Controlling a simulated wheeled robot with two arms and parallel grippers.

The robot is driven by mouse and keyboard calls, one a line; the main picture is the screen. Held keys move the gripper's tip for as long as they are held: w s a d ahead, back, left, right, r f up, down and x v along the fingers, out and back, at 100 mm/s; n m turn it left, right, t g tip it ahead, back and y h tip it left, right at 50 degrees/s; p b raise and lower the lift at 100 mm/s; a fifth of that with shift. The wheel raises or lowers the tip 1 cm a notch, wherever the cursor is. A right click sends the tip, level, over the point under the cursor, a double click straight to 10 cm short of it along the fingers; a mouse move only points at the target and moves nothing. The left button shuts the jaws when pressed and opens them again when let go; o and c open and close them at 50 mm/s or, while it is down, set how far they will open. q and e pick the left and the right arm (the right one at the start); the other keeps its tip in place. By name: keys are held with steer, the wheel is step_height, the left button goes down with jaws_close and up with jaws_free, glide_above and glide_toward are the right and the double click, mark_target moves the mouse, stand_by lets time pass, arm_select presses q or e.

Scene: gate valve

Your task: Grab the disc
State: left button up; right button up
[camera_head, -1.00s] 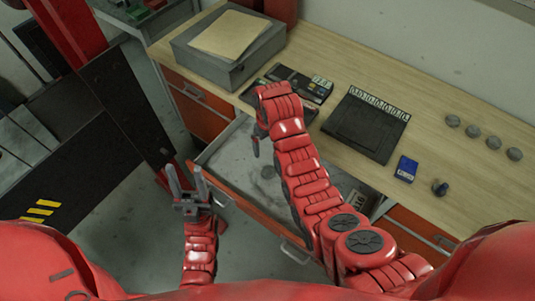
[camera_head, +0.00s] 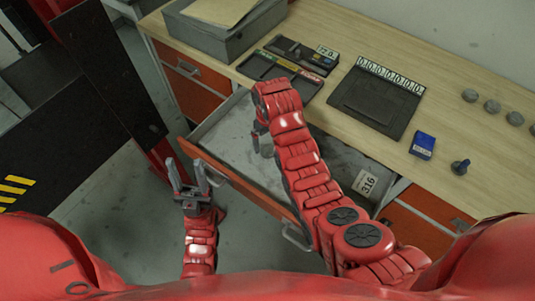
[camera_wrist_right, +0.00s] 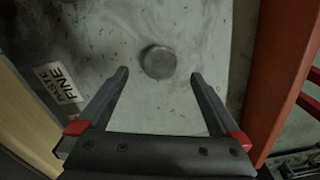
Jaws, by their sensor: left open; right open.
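A dark grey round disc (camera_wrist_right: 158,61) lies on the worn grey floor of the open drawer (camera_head: 226,137). In the right wrist view it shows just beyond my right gripper (camera_wrist_right: 160,77), roughly centred between the two fingers. Those fingers are spread, with nothing between them. In the head view my right gripper (camera_head: 260,138) points down over the drawer, mostly hidden by my red forearm, and I cannot clearly make out the disc there. My left gripper (camera_head: 186,169) is open and empty, in front of the drawer at its left end.
A "FINE PASTE" label (camera_wrist_right: 59,83) lies left of the disc; a "316" tag (camera_head: 366,184) is at the drawer's right end. The workbench (camera_head: 455,165) holds a grey box (camera_head: 215,38), a black tray (camera_head: 375,101), a blue box (camera_head: 423,145) and several grey discs (camera_head: 491,106) along the wall side.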

mark_target(267, 150)
step_height(267, 150, down, 2)
steer(key=shift+f+p, duration=0.25)
steer(key=shift+p, duration=0.85)
steer(key=shift+a+f, duration=0.1)
steer(key=shift+f, duration=0.6)
steer(key=shift+w+f, duration=0.1)
steer(key=shift+f, duration=0.25)
jaws_close()
